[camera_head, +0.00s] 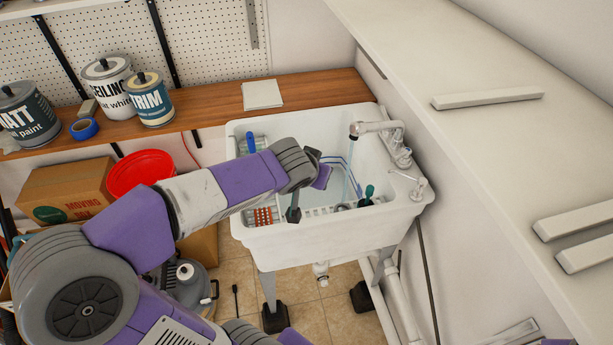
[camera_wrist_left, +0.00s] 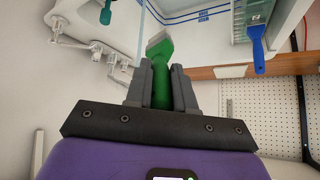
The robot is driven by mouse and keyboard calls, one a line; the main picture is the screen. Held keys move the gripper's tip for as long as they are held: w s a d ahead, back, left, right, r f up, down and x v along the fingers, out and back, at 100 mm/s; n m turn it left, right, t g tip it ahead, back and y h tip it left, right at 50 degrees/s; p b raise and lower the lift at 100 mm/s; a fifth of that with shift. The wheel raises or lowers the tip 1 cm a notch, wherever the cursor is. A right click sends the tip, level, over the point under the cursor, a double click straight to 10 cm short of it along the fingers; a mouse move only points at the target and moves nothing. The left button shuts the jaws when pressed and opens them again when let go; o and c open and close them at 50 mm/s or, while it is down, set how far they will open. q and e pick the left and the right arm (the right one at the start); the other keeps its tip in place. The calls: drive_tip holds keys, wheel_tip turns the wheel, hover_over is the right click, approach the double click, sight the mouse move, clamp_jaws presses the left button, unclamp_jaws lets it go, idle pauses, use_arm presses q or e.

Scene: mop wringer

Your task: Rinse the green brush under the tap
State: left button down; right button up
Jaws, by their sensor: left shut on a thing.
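My left gripper (camera_wrist_left: 161,85) is shut on the handle of the green brush (camera_wrist_left: 161,62). The brush's wider green head with a pale edge points away from the gripper, over the white sink. In the head view my left gripper (camera_head: 312,190) is over the sink (camera_head: 330,238), and the arm and hand hide the brush. The silver tap (camera_head: 375,128) is on the sink's right side. A thin pale stream (camera_head: 351,168) falls from its spout, right of my gripper. In the wrist view the stream appears just left of the brush head; I cannot tell if they touch.
A dark teal-handled tool (camera_head: 368,193) stands at the sink's front right. A blue-handled brush (camera_head: 251,142) and an orange-red item (camera_head: 264,216) are at its left side. Paint cans (camera_head: 106,85) stand on the wooden shelf (camera_head: 320,90). A red bucket (camera_head: 140,172) is left of the sink.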

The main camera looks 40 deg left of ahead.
use_arm(q)
drive_tip(key=w+f+b, duration=0.1)
drive_tip(key=w+f, duration=0.1)
drive_tip(key=w, duration=0.7)
drive_tip(key=shift+w+d+b, duration=0.3)
drive_tip(key=shift+w+d, duration=0.05)
drive_tip(key=shift+d, duration=0.15)
idle(0.4)
drive_tip(key=shift+d+b, duration=0.5)
drive_tip(key=shift+b, duration=0.15)
drive_tip(key=shift+a, duration=0.1)
drive_tip(key=shift+a, duration=0.55)
drive_tip(key=shift+d, duration=0.15)
drive_tip(key=shift+d+b, duration=0.45)
drive_tip(key=shift+b, duration=0.1)
